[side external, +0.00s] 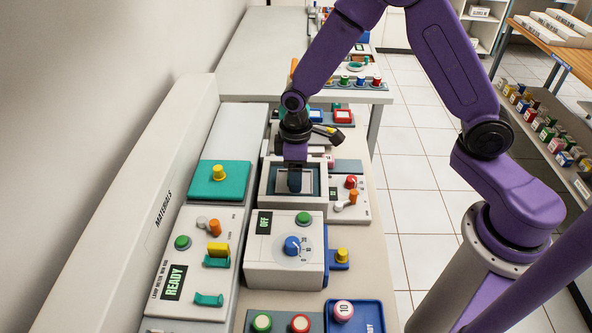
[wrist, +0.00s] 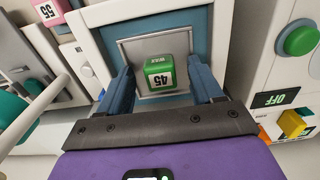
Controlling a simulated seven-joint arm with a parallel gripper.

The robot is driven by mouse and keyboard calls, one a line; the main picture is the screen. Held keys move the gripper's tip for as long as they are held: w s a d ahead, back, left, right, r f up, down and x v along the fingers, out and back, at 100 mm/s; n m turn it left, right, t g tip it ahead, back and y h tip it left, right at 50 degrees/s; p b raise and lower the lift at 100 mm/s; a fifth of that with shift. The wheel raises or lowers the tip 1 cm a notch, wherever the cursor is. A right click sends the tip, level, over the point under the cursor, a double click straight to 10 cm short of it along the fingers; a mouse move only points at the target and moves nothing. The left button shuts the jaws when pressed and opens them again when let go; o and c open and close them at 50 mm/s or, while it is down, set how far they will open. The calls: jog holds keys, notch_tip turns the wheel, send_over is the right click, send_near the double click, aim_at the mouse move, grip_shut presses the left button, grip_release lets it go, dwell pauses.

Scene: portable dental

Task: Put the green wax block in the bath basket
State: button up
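The green wax block (wrist: 159,75), marked 45, sits on a grey square recess, seemingly the bath basket (wrist: 133,52), in the wrist view. The bath (wrist: 112,15) around it has a white frame and a blue interior. My gripper (wrist: 163,85) is open. Its blue fingers stand on either side of the block, with a visible gap to each side. In the side external view my gripper (side external: 295,182) reaches down into the white-framed bath (side external: 312,203). The green block cannot be made out there.
A control box with a blue knob (side external: 292,245) and an OFF display stands in front of the bath. A teal pad with a yellow knob (side external: 218,172) lies to the left. A pink block (wrist: 49,10) marked 55 shows in the wrist view. The wall panel (side external: 150,215) bounds the left.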

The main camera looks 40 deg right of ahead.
notch_tip(320, 180, up, 16)
jog(key=s+d+n, duration=0.1)
jog(key=s+d, duration=0.2)
jog(key=s, duration=1)
jog(key=s+d+n, duration=0.2)
jog(key=s+d, duration=0.2)
jog(key=s, duration=0.9)
jog(key=shift+d+f+n, duration=0.25)
jog(key=shift+f+n, duration=0.05)
jog(key=shift+f, duration=0.15)
